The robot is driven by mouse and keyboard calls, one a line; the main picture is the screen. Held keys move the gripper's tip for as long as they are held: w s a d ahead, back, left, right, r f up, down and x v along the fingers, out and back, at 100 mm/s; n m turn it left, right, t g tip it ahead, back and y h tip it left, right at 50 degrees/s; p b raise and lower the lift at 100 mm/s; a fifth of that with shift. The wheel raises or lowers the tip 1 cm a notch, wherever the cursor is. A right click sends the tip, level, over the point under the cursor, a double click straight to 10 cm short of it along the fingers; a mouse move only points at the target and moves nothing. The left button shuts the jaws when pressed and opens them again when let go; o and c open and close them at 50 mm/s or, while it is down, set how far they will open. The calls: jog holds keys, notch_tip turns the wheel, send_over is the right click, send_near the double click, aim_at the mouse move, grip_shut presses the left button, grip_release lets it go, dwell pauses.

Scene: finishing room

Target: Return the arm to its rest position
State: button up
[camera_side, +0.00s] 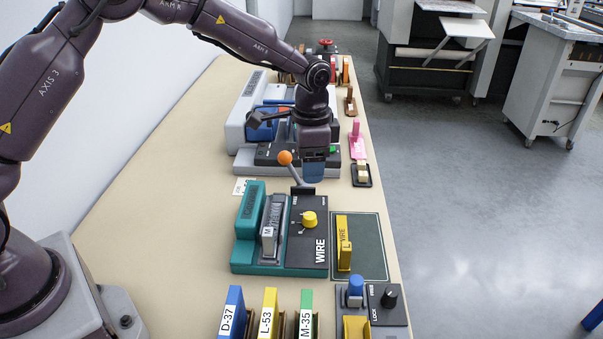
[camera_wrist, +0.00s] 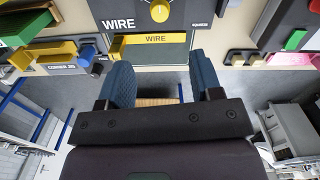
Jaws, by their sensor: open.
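My gripper (camera_side: 313,170) hangs from the dark purple arm, fingers down, in front of the grey machine at the back of the bench. In the side view it overlaps the area just behind the WIRE station, right of the orange-knobbed lever. In the wrist view my gripper (camera_wrist: 161,82) shows two blue fingers spread apart with nothing between them. The arm is bent and reaches out over the bench. The yellow WIRE block (camera_side: 343,246) lies on a dark green mat, apart from the fingers; it also shows in the wrist view (camera_wrist: 153,39).
The teal and black WIRE station (camera_side: 307,255) has an orange-knobbed lever (camera_side: 285,158) standing up close to the gripper. Blue, yellow and green labelled blocks (camera_side: 268,312) stand at the front. A grey machine (camera_side: 240,125) is behind. The bench's left side (camera_side: 150,210) is clear.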

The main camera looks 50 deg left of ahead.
jog(key=s+a+r+n+t, duration=0.1)
jog(key=s+r+n+t, duration=0.1)
jog(key=s+r, duration=0.4)
jog(key=s+a+r+n+t, duration=0.1)
jog(key=s+r, duration=0.5)
jog(key=s, duration=0.7)
jog(key=s+a+r+n+t, duration=0.2)
jog(key=s+r+n, duration=0.2)
jog(key=s, duration=0.6)
notch_tip(320, 180, up, 2)
jog(key=shift+a+r+t, duration=0.15)
jog(key=shift+a+t, duration=0.05)
jog(key=shift+t, duration=0.1)
